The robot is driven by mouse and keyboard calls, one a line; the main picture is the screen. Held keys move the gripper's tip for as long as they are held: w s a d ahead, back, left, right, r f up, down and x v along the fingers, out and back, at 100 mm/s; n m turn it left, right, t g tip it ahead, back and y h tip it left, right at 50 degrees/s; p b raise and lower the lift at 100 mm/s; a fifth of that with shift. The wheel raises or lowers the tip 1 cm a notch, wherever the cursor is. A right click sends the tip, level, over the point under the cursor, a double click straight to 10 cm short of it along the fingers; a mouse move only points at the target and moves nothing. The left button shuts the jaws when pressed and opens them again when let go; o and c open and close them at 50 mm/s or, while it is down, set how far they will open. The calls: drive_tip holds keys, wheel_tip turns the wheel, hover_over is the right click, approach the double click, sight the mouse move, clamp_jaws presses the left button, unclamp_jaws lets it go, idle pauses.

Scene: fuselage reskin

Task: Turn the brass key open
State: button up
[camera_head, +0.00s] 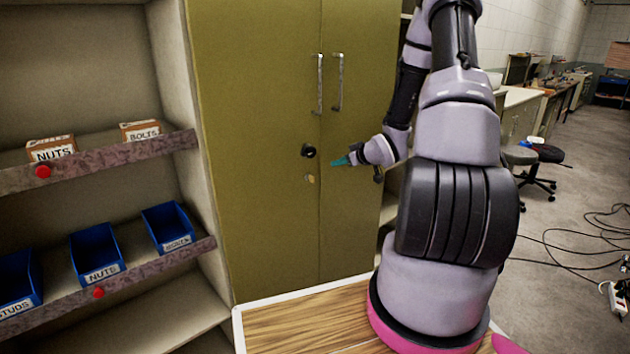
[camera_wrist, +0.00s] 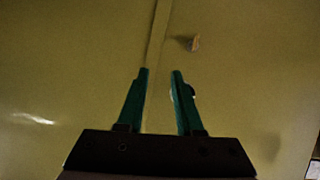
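The brass key (camera_head: 311,178) is a small brass-coloured piece on the left door of the olive cabinet (camera_head: 262,90), below a round black knob (camera_head: 309,150). In the wrist view the brass key (camera_wrist: 194,43) stands out from the door, beyond my fingertips and a little to the right. My gripper (camera_head: 340,161) has teal fingers and points at the doors from the right, near the knob's height. In the wrist view my gripper (camera_wrist: 161,72) is open, with nothing between its fingers. A small dark piece shows beside the right finger, mostly hidden by it.
Two vertical handles (camera_head: 328,83) stand on the doors above the knob. A wooden tabletop (camera_head: 300,318) lies below the cabinet front. Shelves with blue bins (camera_head: 97,254) and small boxes are on the left. Cables lie on the floor at right.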

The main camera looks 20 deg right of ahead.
sight(311, 179)
drive_tip(key=s+a+f+t+y, duration=0.3)
drive_tip(key=s+f+t+y, duration=0.15)
drive_tip(key=f, duration=0.35)
drive_tip(key=x, duration=1.1)
drive_tip(key=shift+f, duration=0.15)
drive_tip(key=shift+w+d+h, duration=0.15)
drive_tip(key=shift+h, duration=0.1)
clamp_jaws()
idle(0.6)
